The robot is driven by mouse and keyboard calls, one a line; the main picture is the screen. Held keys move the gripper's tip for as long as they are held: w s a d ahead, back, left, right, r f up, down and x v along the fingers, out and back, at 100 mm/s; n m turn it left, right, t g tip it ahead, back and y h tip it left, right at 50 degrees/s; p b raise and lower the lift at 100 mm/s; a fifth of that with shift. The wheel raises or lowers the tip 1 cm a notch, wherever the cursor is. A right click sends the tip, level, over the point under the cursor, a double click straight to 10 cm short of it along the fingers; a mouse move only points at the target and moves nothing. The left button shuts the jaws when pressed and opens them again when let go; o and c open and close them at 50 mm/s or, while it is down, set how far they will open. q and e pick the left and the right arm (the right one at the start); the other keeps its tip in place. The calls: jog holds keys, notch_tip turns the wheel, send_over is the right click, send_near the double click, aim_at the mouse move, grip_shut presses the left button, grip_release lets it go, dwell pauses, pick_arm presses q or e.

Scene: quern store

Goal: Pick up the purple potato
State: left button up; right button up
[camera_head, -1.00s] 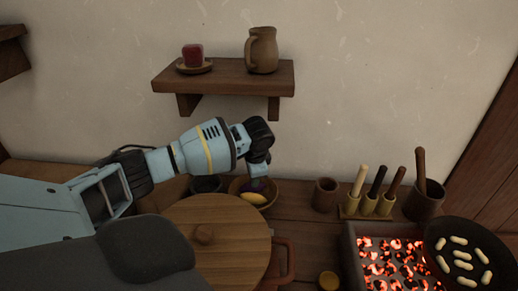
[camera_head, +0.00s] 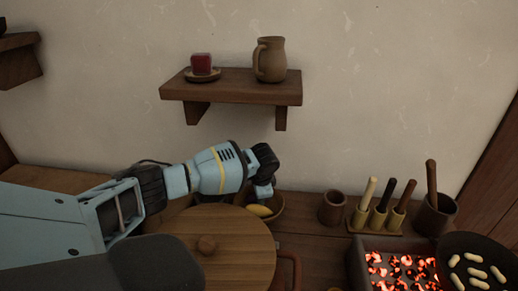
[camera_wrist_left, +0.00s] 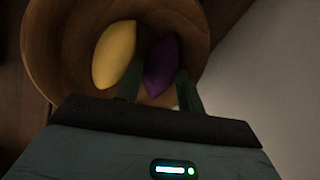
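The purple potato (camera_wrist_left: 161,66) lies in a wooden bowl (camera_wrist_left: 70,15), to the right of a yellow potato (camera_wrist_left: 114,54) in the left wrist view. My left gripper (camera_wrist_left: 160,82) reaches down into the bowl. Its fingers stand apart on either side of the purple potato's near end, and I see no clear grip on it. In the head view, my left gripper (camera_head: 263,194) is over the bowl (camera_head: 278,210) and hides the purple potato, while the yellow potato (camera_head: 260,211) shows. My right gripper is not in view.
A round wooden lid (camera_head: 235,250) lies in front of the bowl. A brown cup (camera_head: 332,208) and a rack of handled tools (camera_head: 378,228) stand to the right, beside glowing coals (camera_head: 395,268) and a pan (camera_head: 480,250). A wall shelf (camera_head: 230,88) hangs above.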

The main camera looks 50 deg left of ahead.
pick_arm(q)
jog(key=shift+s+f, duration=0.25)
jog(key=shift+f, duration=0.4)
jog(key=shift+w, duration=0.1)
jog(key=c, duration=0.7)
jog(key=shift+o, duration=0.2)
jog(key=shift+a+r, duration=0.1)
jog(key=shift+w+r, duration=0.1)
jog(key=shift+r, duration=0.2)
notch_tip(320, 180, up, 8)
jog(key=shift+w+r+p, duration=0.1)
jog(key=shift+r+p, duration=0.15)
jog(key=shift+p, duration=0.5)
jog(key=shift+r, duration=0.5)
